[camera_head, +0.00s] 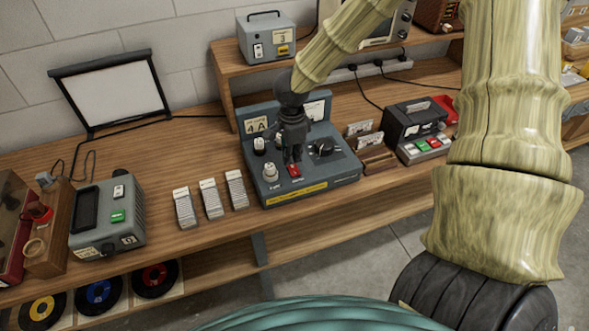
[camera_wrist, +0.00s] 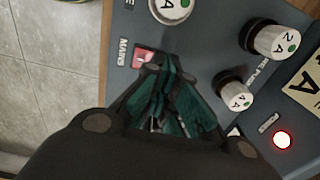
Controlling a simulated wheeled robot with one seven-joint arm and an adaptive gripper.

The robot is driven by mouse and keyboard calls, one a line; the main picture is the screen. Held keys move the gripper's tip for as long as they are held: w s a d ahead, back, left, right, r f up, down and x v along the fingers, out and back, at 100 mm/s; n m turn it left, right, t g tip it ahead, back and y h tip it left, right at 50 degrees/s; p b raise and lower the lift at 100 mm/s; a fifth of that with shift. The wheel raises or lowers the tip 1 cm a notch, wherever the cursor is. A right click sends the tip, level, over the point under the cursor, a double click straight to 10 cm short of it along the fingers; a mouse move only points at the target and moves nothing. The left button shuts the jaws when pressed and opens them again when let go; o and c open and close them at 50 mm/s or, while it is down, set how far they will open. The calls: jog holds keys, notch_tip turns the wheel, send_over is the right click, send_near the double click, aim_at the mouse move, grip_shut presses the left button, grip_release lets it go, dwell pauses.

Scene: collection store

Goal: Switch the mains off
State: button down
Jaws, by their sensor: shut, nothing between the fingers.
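The grey-blue control console (camera_head: 326,186) stands on the wooden bench in the head view. Its red mains switch (camera_head: 294,171) is on the sloping front panel. In the wrist view, the red switch (camera_wrist: 143,58) sits beside a label reading MAINS (camera_wrist: 122,50). My gripper (camera_head: 292,160) is shut and empty, pointing down over the panel at the switch. In the wrist view, my gripper's fingertips (camera_wrist: 163,68) lie right against the switch's edge and cover part of it. I cannot tell whether they touch it. The switch's position is not readable.
White knobs (camera_wrist: 272,40) stand close by on the panel, and a lamp (camera_wrist: 282,139) glows white with a red rim. A black knob (camera_head: 323,147) is right of my gripper. Card stacks (camera_head: 211,198) stand left of the console, card holders (camera_head: 372,156) right.

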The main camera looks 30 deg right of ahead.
aim_at(292, 166)
jog(key=shift+f+b, duration=0.3)
jog(key=shift+f, duration=0.8)
dwell(0.7)
jog(key=shift+r, duration=0.15)
jog(key=shift+r+p, duration=3.45)
jog(key=shift+p, duration=0.75)
jog(key=shift+f, duration=0.1)
